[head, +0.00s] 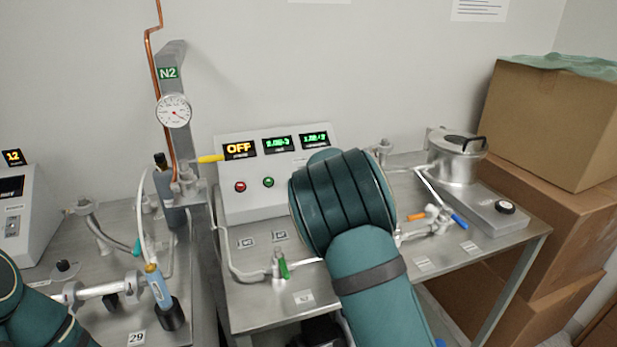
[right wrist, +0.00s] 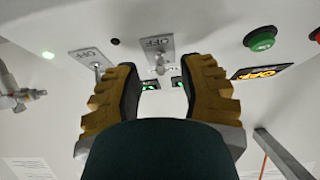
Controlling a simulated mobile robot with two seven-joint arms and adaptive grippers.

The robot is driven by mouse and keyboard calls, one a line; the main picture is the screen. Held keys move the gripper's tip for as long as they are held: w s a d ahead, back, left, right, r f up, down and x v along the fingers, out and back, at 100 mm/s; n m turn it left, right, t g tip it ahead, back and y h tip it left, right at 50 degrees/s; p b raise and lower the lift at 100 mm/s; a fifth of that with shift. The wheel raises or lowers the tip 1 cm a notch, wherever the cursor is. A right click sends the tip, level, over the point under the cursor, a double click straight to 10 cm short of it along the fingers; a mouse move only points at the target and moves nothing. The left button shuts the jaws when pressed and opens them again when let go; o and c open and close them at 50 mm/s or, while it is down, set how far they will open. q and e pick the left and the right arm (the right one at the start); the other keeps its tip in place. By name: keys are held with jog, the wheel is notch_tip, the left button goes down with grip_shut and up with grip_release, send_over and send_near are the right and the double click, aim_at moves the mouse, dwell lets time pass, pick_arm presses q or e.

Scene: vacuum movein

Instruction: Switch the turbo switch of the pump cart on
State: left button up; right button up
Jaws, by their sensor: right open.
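The pump cart's control box (head: 232,205) stands on the steel cart. Its front has an orange "OFF" display (head: 240,150) and two green displays. My right arm covers its right part in the head view, hiding the switches and my right gripper. In the right wrist view my right gripper (right wrist: 158,85) is open and empty in front of the panel. A toggle switch (right wrist: 158,62) on an "OFF" plate shows between and just beyond the fingertips. A second toggle switch (right wrist: 98,68) is by the left finger. I cannot read which is turbo. My left gripper is out of view.
A red button (head: 240,187) and a green button (head: 268,182) are on the box. A yellow-handled valve (head: 210,159) is at its left edge. A metal chamber (head: 455,160) stands at the right, with cardboard boxes (head: 545,120) beyond.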

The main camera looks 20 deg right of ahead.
jog(key=shift+w+f, duration=0.2)
jog(key=shift+w, duration=0.25)
grip_shut()
